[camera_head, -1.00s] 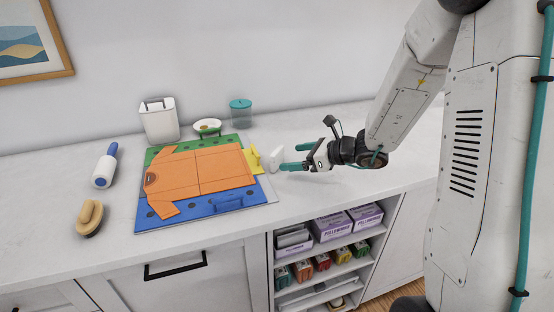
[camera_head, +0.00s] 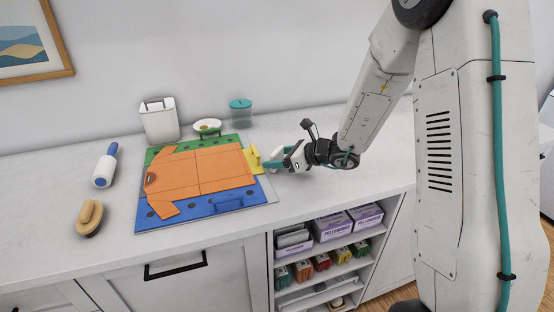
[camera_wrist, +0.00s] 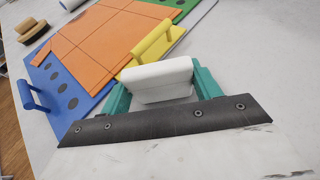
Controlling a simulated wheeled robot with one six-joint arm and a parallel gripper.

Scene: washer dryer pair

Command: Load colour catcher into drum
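No drum or washer opening shows, and I cannot pick out a colour catcher for sure. A small plain white block (camera_wrist: 160,80) stands on the counter between the two teal fingers of my gripper (camera_wrist: 162,92) in the wrist view. The fingers lie along its two ends. I cannot tell whether they press on it. In the head view my gripper (camera_head: 276,164) is low over the counter, just right of the yellow handled panel (camera_head: 252,161); the white block is mostly hidden there.
An orange shirt (camera_head: 200,171) lies on a folding board with a blue panel (camera_head: 190,207). A brush (camera_head: 90,216), lint roller (camera_head: 105,168), white bin (camera_head: 159,121), dish (camera_head: 208,127) and lidded jar (camera_head: 241,112) surround it. Counter at right is clear.

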